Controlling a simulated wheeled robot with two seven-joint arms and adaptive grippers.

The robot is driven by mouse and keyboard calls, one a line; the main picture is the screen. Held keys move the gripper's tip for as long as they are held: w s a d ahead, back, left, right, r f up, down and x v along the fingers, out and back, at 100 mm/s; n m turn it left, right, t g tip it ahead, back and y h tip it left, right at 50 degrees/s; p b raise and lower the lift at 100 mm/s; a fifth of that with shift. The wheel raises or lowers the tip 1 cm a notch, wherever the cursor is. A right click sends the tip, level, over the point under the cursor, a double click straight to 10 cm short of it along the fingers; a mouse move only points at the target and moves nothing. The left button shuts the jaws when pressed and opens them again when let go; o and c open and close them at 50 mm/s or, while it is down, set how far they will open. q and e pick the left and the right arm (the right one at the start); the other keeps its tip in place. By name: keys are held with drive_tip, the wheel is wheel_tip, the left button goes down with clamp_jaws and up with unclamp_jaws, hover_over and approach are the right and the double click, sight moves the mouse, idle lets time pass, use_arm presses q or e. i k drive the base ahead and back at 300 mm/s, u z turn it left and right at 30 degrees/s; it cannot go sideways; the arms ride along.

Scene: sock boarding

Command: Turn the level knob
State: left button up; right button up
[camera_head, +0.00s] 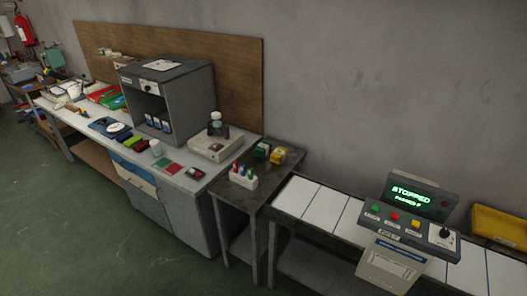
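A control console (408,222) stands at the right on a white-tiled bench. Its sloped face carries a black knob (443,234) on a pale plate at the right end; its label is too small to read, so I cannot tell for sure that it is the level knob. Left of it are a green button (376,207), a red button (394,217) and an orange button (416,224). The green-lit display (411,195) above reads "STOPPED" with a second line below. Neither of my grippers is in view.
A dark side table (262,190) holds a rack of coloured tools (243,177) and a yellow item (278,156). A long workbench (190,180) with a grey cabinet (195,100) runs left. A yellow tray (497,226) lies right of the console. The green floor (70,220) is clear.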

sight(444, 233)
drive_tip(key=z, duration=0.15)
drive_tip(key=i, duration=0.25)
drive_tip(key=z, duration=1.45)
